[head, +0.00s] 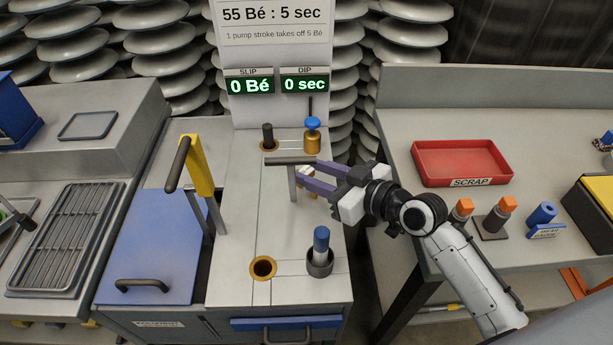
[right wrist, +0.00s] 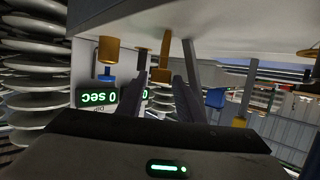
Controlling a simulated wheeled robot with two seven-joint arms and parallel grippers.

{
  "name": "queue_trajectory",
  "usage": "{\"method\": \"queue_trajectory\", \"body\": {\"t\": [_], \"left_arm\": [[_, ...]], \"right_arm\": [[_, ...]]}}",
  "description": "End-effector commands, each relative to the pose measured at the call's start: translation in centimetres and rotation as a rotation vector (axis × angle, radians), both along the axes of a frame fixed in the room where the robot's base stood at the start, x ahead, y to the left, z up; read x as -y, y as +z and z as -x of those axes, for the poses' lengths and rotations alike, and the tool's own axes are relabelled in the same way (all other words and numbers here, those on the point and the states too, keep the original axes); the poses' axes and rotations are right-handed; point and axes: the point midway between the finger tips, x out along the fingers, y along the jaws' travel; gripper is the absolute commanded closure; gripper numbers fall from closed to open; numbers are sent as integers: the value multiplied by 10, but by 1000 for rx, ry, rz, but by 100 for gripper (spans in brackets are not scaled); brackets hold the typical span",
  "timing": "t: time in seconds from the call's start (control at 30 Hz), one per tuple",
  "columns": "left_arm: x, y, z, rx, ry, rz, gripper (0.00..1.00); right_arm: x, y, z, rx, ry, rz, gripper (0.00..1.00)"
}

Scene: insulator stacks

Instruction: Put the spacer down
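My right gripper (head: 309,181) reaches in from the right over the pale central worktop (head: 235,235), beside the grey post with a crossbar (head: 292,180). Its two fingers are apart. In the right wrist view the fingers (right wrist: 158,92) also stand apart, with background showing between them and nothing clearly clamped. A small brass-coloured piece (right wrist: 162,66) shows between or beyond them; I cannot tell whether it touches either finger. I cannot single out the spacer for certain. My left gripper is not in view.
A blue-topped brass piece (head: 312,137), a dark peg (head: 268,134), an empty brass-rimmed hole (head: 263,267) and a blue-topped rod in a dark cup (head: 320,262) surround the worktop's middle. A yellow handle (head: 198,165) stands left. A red scrap tray (head: 461,164) is right.

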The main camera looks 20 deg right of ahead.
Motion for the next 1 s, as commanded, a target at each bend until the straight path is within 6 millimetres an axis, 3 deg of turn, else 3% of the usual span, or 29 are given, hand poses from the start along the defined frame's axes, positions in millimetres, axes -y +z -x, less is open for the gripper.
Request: {"method": "queue_trajectory", "body": {"t": [0.2,0.4,0.7,1.0], "left_arm": [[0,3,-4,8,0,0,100],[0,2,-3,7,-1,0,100],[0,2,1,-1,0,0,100],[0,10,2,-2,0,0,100]], "right_arm": [[0,0,-1,0,0,1,67],[0,0,0,0,0,1,100],[0,7,-1,5,1,1,100],[0,64,-1,8,1,1,100]]}}
